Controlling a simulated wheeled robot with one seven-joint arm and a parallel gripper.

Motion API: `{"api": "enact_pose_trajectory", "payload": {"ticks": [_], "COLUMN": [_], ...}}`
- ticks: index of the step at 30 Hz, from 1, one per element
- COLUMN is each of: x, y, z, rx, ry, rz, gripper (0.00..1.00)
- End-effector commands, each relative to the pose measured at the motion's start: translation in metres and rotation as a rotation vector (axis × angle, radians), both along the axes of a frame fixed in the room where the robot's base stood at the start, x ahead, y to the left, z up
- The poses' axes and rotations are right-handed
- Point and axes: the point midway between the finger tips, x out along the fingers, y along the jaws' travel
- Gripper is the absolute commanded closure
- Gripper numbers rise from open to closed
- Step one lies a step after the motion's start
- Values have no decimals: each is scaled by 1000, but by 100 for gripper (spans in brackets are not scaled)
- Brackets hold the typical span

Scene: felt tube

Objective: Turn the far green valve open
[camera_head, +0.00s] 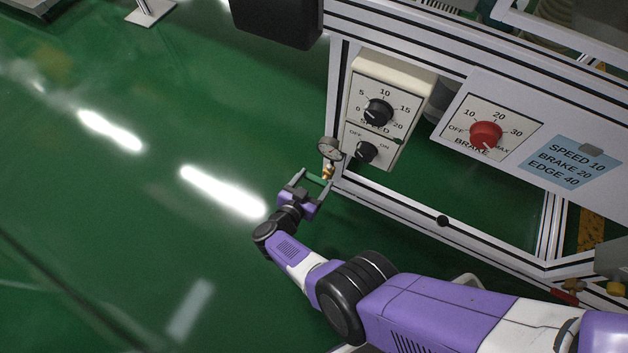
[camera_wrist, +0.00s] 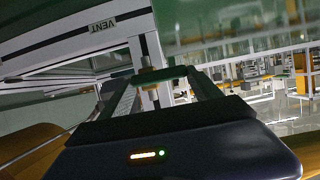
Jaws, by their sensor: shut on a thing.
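The green valve handle (camera_head: 317,179) is on a brass fitting (camera_head: 328,170) below a round gauge, at the left corner post of the machine frame. My gripper (camera_head: 315,181) has its two fingers on either side of the green handle and is shut on it. In the wrist view the handle (camera_wrist: 166,74) spans crosswise between the two fingertips (camera_wrist: 162,80). How far the handle is turned is hard to tell, as the valve body is small and partly hidden.
The gauge (camera_head: 330,149) stands close above the fitting. A panel with black knobs (camera_head: 378,112) and a red brake knob (camera_head: 486,135) are on the frame. A red-handled part (camera_head: 565,297) shows at lower right.

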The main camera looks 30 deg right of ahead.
Motion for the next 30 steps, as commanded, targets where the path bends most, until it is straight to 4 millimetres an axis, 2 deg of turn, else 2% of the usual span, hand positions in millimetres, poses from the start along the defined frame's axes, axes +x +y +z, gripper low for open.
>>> {"api": "enact_pose_trajectory", "payload": {"ticks": [11, 30], "x": [-2, -13], "y": [-1, -8], "z": [4, 9], "rx": [61, 397], "ry": [-84, -545], "rz": [1, 4], "gripper": [68, 68]}}
